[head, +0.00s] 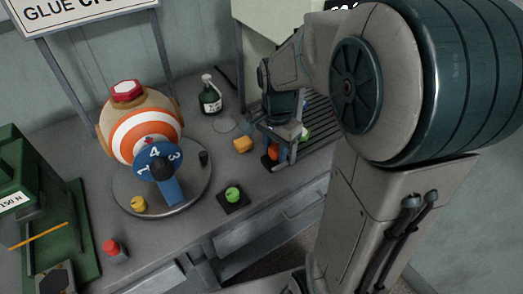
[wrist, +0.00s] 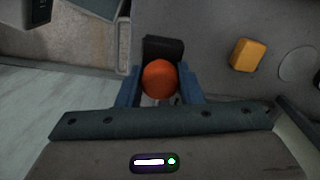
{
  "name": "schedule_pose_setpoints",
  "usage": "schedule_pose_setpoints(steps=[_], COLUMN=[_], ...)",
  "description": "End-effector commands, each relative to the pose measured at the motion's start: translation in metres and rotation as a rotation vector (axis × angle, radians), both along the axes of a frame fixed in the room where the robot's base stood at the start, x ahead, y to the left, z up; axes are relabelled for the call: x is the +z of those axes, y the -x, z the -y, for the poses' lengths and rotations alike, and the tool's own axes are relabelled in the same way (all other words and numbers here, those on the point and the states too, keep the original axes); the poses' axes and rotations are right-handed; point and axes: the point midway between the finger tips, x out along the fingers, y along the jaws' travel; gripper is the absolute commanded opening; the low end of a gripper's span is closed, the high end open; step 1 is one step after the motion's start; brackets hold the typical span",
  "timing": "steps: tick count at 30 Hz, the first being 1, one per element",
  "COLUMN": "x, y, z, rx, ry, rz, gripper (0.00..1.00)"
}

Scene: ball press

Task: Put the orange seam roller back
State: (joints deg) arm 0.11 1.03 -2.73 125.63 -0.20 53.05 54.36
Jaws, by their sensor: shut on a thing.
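The orange seam roller (head: 274,153) has a round orange knob and is between the blue fingers of my gripper (head: 277,150). In the wrist view the orange knob (wrist: 160,78) is held with a finger on each side, and my gripper (wrist: 160,88) is shut on it. A black pad (wrist: 163,46) lies just beyond the knob in the wrist view, and part of it shows beside the roller in the head view (head: 267,162). Whether the roller touches the pad I cannot tell. Its lower part is hidden.
A green-topped roller (head: 232,194) stands on another black pad at the front. A yellow block (head: 242,145) is left of my gripper. A dark bottle (head: 210,98) stands behind. A striped ball (head: 147,130) sits on a round base. A slatted rack (head: 318,118) is to the right.

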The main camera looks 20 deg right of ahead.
Motion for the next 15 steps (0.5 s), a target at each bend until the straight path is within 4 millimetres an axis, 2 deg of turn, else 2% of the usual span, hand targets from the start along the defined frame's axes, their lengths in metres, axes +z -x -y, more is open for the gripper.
schedule_pose_setpoints(steps=[3,6,10,15], x=[-0.011,-0.016,-0.024,-0.049], y=[-0.015,-0.021,-0.024,-0.023], z=[-0.012,-0.017,-0.019,-0.019], rx=[0.003,0.002,0.001,0.001], ry=[0.000,0.000,0.000,-0.001], rz=[-0.001,-0.001,-0.001,-0.003], gripper=[0.12,0.12,0.12,0.12])
